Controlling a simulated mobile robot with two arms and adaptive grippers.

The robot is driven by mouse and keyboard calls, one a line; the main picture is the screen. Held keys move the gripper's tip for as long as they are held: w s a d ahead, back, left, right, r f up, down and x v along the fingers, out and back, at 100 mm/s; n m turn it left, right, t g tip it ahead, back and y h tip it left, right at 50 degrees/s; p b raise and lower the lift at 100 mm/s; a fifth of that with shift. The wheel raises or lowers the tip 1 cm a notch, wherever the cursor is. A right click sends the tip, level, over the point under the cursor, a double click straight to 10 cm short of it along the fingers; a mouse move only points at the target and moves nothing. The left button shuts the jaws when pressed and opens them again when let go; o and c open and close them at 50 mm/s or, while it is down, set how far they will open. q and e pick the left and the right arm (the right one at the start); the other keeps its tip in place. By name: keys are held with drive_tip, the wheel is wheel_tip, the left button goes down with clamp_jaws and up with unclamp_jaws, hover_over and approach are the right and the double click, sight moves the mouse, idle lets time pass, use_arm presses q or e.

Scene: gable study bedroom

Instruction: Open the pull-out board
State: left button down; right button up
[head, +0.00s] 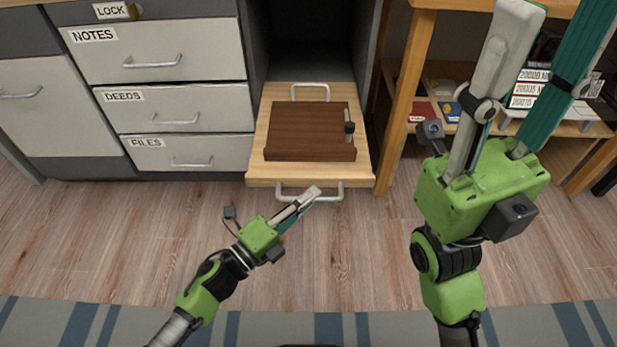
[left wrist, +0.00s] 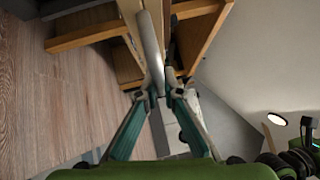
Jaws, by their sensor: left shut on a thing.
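The pull-out board (head: 262,150) is pale wood and sticks out from the open cabinet bay in the head view. A grey bar handle (head: 285,192) is on its front edge. My left gripper (head: 308,196) is shut on this handle, reaching it from the front left. The left wrist view shows the grey handle bar (left wrist: 151,45) between the fingers, and they hide part of it. My right gripper (head: 555,12) is raised at the right, open and empty, away from the board.
A dark brown wooden slab (head: 305,135) with a small black-and-grey fitting lies on the board, before a second bar handle (head: 310,88). Closed drawers (head: 190,107) stand left. A wooden shelf unit (head: 398,110) stands close right. The floor in front (head: 345,250) is clear.

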use_arm(q)
drive_tip(key=shift+s, duration=0.7)
drive_tip(key=shift+f, duration=0.1)
drive_tip(key=c, duration=2.2)
unclamp_jaws()
drive_tip(key=shift+o, duration=0.2)
drive_tip(key=v, duration=1.2)
